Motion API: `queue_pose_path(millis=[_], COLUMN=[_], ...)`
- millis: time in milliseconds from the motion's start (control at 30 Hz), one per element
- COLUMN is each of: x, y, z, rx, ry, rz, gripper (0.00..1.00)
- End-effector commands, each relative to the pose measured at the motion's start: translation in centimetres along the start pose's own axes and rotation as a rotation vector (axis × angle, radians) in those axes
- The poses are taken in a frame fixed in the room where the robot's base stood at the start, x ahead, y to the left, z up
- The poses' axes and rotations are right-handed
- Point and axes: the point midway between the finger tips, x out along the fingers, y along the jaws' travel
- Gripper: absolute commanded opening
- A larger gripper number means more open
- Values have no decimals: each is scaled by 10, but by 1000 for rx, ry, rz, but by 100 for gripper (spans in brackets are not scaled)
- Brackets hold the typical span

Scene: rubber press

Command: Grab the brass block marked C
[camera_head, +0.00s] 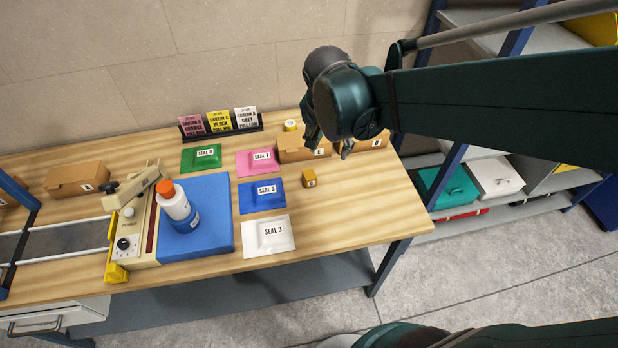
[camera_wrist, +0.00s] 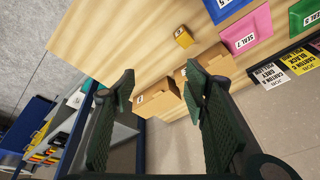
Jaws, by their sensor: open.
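A small brass block (camera_head: 309,179) sits on the wooden table, right of the blue SEAL 5 packet. It has a pale label whose letter is too small to read surely. The block also shows near the top of the wrist view (camera_wrist: 184,37). My gripper (camera_head: 331,146) is open above the back right of the table, over the cardboard cartons and behind the block. In the wrist view its two fingers (camera_wrist: 160,88) are spread apart with nothing held between them, and the block lies beyond the fingertips.
Two cartons (camera_head: 297,152) stand close behind the block. The blue SEAL 5 packet (camera_head: 262,197), pink SEAL 7 packet (camera_head: 253,165) and white SEAL 3 packet (camera_head: 268,245) lie left of it. A bottle (camera_head: 177,209) stands on a blue mat. The table right and front of the block is clear.

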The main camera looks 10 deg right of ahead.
Motion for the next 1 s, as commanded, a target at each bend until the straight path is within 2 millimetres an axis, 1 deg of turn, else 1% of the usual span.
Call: queue_pose_path(millis=[33,367,667,1000], x=[6,45,83,131], y=[-6,-32,-55,-79], z=[-1,-3,0,10], rx=[20,185,336,510], ry=[-3,-7,7,45], rz=[10,95,172,256], gripper=[45,45,45,45])
